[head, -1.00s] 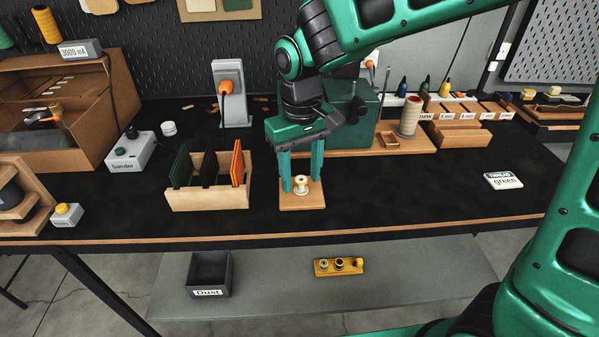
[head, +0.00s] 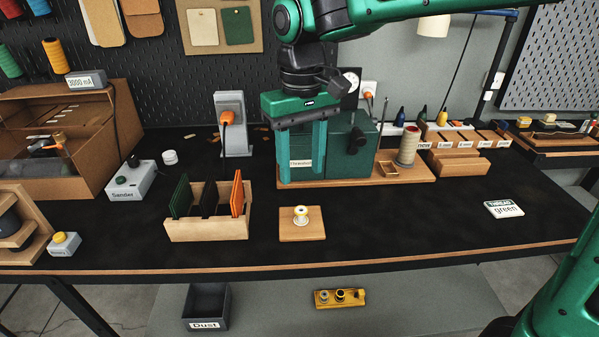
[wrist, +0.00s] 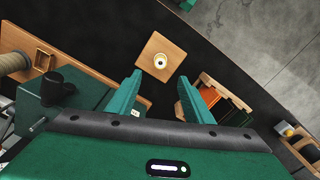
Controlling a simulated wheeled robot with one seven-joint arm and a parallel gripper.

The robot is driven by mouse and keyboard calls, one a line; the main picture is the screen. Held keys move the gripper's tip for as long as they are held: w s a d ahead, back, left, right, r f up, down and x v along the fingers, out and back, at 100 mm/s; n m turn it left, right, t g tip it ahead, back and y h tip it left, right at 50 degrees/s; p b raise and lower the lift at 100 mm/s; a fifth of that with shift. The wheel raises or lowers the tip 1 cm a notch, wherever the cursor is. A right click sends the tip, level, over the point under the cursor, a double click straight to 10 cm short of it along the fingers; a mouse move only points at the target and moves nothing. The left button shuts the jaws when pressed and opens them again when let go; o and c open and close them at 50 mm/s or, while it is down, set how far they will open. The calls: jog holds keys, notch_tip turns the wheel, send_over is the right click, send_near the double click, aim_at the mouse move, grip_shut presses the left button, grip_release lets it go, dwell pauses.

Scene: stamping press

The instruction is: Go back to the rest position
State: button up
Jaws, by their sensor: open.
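My gripper (head: 302,182) is open and empty. In the head view it hangs above the table, in front of the green press (head: 347,150) and behind a small wooden board (head: 314,231).
A wooden rack (head: 207,229) with green, black and orange plates stands left of the board. A spool of thread (head: 408,147) stands on the press's wooden base. A "green" card (head: 504,209) lies at right. The table's middle right is clear.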

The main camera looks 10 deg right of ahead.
jog(key=s+d+f+m, duration=0.1)
jog(key=s+d+m, duration=0.15)
jog(key=d, duration=0.85)
jog(key=s+d+f+m, duration=0.2)
jog(key=d+m, duration=0.1)
jog(key=d, duration=0.8)
jog(key=s+d+f+m, duration=0.2)
jog(key=s+d+f, duration=0.1)
jog(key=s+d, duration=0.3)
jog(key=s+d+f+m, duration=0.3)
jog(key=s+d, duration=0.4)
jog(key=s, duration=0.3)
jog(key=shift+s+f, duration=0.2)
jog(key=shift+s, duration=0.05)
jog(key=shift+w+m, duration=0.15)
jog(key=shift+m, duration=0.1)
jog(key=shift+w+f, duration=0.25)
jog(key=shift+w, duration=0.25)
